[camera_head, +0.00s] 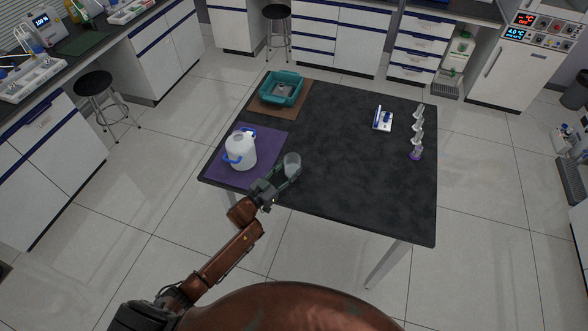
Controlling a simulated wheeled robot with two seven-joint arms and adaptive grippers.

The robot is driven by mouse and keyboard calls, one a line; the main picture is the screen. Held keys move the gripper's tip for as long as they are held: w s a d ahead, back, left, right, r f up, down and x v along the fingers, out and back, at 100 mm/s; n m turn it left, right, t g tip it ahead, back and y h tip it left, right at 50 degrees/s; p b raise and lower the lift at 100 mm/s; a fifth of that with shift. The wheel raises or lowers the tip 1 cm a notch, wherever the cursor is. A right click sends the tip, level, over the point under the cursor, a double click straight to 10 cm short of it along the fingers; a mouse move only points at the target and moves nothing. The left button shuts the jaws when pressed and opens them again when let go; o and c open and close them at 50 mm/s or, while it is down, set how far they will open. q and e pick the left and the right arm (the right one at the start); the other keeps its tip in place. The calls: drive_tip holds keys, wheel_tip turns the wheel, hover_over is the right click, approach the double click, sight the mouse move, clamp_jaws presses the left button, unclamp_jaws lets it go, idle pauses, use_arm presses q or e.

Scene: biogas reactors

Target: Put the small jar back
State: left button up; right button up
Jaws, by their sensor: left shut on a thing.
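The small jar (292,160) is a pale, translucent cup shape near the front left of the dark table, just right of the purple mat. My left gripper (287,174) is shut on it, reaching in from the front of the table. The jar looks roughly upright. I cannot tell whether its base touches the table, and its lower part is partly hidden by the fingers. My right gripper is not in view.
A white jug (241,152) with blue handles stands on the purple mat (271,136), left of the jar. A teal bin (281,88) sits on a brown mat (297,109) behind. A blue-white device (383,119) and a clear rack (417,134) stand right. The table (352,174) is clear mid-front.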

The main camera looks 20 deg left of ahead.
use_arm(q)
drive_tip(key=shift+w+d+f, duration=0.25)
drive_tip(key=shift+w+f, duration=0.2)
drive_tip(key=shift+w, duration=0.05)
drive_tip(key=shift+w+d+f, duration=0.2)
drive_tip(key=shift+w+f, duration=0.25)
drive_tip(key=shift+s+r, duration=0.1)
drive_tip(key=shift+f+b, duration=0.25)
drive_tip(key=shift+b, duration=0.05)
drive_tip(key=o, duration=1.4)
drive_tip(key=shift+r, duration=0.15)
drive_tip(key=p+v, duration=0.1)
drive_tip(key=v, duration=1.1)
drive_tip(key=shift+a, duration=0.1)
